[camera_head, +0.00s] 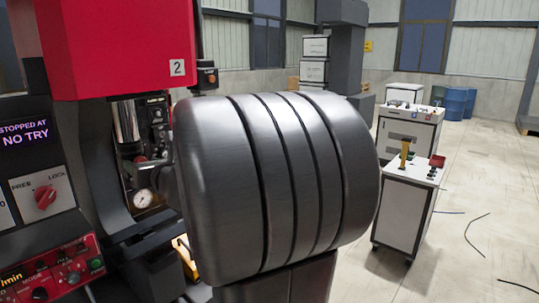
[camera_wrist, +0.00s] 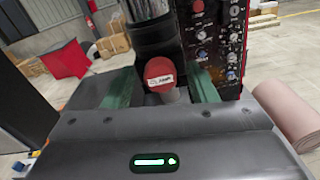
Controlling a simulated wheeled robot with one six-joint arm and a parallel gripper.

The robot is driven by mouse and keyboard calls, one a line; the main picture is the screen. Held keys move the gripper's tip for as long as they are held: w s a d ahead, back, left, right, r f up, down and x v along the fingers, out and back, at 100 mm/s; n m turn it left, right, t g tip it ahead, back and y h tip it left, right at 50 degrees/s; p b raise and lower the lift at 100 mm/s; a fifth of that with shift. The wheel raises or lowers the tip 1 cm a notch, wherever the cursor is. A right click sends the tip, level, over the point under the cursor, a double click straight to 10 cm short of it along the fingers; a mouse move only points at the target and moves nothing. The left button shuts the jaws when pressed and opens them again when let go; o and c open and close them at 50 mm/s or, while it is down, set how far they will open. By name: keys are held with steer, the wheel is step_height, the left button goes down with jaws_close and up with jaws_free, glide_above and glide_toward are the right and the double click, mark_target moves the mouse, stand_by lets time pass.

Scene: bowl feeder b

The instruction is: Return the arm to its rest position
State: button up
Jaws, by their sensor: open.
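My gripper (camera_wrist: 163,72) shows in the wrist view as a dark body with a green light and two greenish fingers spread apart. The fingers look open and empty. A round red cap with a white label (camera_wrist: 160,72) appears in the gap between them, on top of a grey stub; I cannot tell how far off it is. In the head view no gripper shows. A large dark ribbed body fills the middle there and hides what lies behind it; I cannot tell whether it is part of my arm.
In the head view a red machine (camera_head: 120,45) with gauge and control panel (camera_head: 50,195) stands close on the left. A white cabinet (camera_head: 405,205) with small items on top stands right. The floor (camera_head: 470,230) there is mostly clear, with thin cables. The wrist view shows a pinkish roll (camera_wrist: 290,115).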

steer(key=n+b, duration=0.4)
steer(key=n, duration=0.5)
steer(key=shift+f+n+b, duration=0.1)
steer(key=shift+n+b, duration=0.2)
steer(key=shift+b, duration=0.1)
